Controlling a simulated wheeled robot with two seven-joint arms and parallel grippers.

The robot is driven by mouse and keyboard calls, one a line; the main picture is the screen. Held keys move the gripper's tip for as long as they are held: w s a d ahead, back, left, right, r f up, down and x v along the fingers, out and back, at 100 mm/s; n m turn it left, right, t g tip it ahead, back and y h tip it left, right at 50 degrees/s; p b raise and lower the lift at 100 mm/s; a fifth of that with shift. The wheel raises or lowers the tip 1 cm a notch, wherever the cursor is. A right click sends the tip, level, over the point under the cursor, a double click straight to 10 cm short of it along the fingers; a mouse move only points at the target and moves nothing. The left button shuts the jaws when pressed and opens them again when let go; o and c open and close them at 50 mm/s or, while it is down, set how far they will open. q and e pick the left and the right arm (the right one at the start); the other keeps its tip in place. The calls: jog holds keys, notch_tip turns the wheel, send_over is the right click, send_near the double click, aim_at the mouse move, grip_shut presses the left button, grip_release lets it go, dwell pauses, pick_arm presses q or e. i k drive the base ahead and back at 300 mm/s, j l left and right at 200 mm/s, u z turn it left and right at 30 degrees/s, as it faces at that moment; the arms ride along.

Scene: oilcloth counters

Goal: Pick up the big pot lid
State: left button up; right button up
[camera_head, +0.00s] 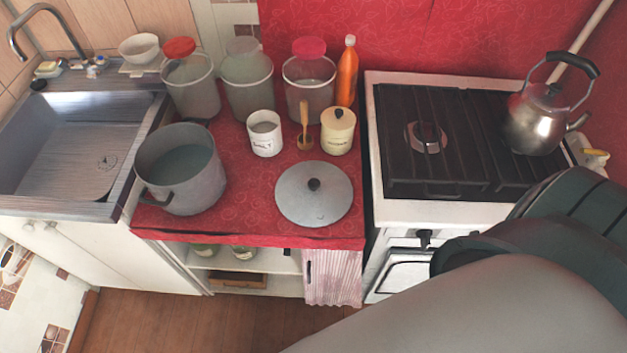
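The big pot lid (314,204) is a round grey metal disc with a dark knob at its centre. It lies flat on the red patterned oilcloth counter (243,226), near the front edge, with its knob facing up. The large grey pot (190,185) stands open to the left of the lid. My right arm crosses the lower right of the view in front of the stove, and its gripper is outside the picture. My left gripper is not in view either. Nothing touches the lid.
Behind the lid stand a white mug (265,140), a wooden pestle-like tool (304,125) and a cream lidded jar (337,135). Several tall containers and an orange bottle (347,72) line the back. A sink (75,150) is left; a stove (430,208) with a kettle (535,120) is right.

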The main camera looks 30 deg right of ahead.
aim_at(311, 193)
jog(key=k+l, duration=0.1)
jog(key=l, duration=0.3)
jog(key=k+l, duration=0.15)
jog(key=l, duration=0.25)
jog(key=k+l, duration=0.1)
jog(key=l, duration=0.3)
jog(key=k+l, duration=0.1)
jog(key=l, duration=0.3)
jog(key=k+l, duration=0.15)
jog(key=l, duration=0.3)
